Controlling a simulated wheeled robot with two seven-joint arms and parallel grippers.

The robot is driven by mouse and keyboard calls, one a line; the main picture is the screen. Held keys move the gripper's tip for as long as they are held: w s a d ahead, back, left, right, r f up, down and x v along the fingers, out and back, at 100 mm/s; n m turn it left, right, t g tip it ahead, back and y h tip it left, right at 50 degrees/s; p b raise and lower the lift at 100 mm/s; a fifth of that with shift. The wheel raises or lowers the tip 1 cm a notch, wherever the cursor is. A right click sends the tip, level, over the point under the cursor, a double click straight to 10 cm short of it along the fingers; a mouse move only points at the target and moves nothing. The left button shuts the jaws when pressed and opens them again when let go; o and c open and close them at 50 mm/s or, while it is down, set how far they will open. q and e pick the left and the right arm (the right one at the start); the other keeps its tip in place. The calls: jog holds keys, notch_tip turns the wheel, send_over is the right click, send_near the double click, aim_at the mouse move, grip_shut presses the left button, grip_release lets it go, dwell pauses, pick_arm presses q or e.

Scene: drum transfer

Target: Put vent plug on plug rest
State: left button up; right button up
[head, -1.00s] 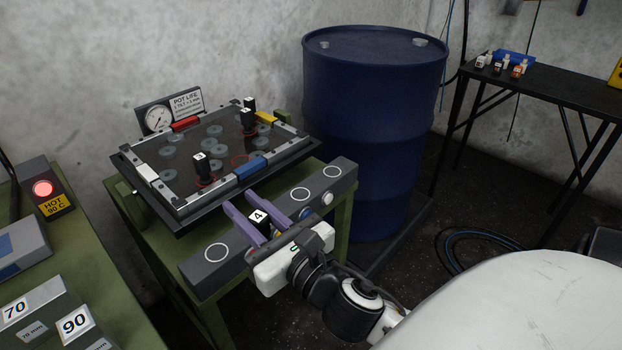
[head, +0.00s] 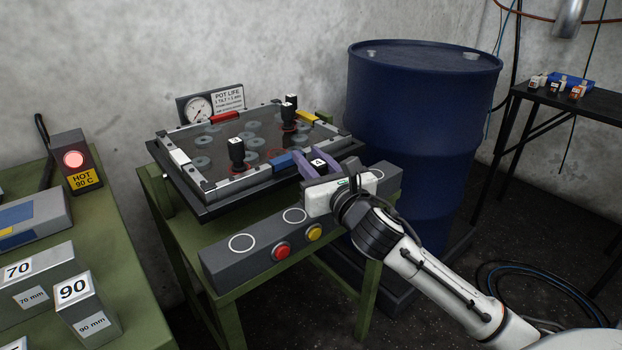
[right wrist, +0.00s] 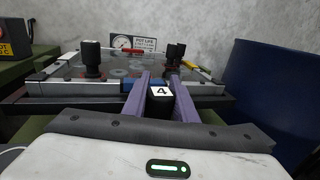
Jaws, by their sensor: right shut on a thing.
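My right gripper (head: 310,157) is shut on a black plug marked 4 (head: 318,166), between its purple fingers. The plug also shows in the right wrist view (right wrist: 160,103), upright with its label up. The gripper is by the front right edge of the framed tray (head: 205,198), above the far part of a grey bar (head: 222,262) with white rings. Two rings at the bar's near end are bare; part of another shows beyond the gripper. The plug's lower end is hidden, so I cannot tell whether it touches anything. I cannot tell which part is the plug rest. My left gripper is out of view.
Other black plugs stand in the tray, one at front left (head: 237,152) and two at back right (head: 290,110). Red (head: 281,250) and yellow (head: 314,232) buttons line the bar's front. A blue drum (head: 420,130) stands close on the right. A gauge (head: 199,110) is behind the tray.

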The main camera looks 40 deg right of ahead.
jog(key=shift+f+b, duration=0.45)
jog(key=shift+f, duration=1.15)
jog(key=shift+f, duration=0.2)
jog(key=o, duration=1.1)
jog(key=shift+c, duration=0.2)
jog(key=shift+r, duration=0.1)
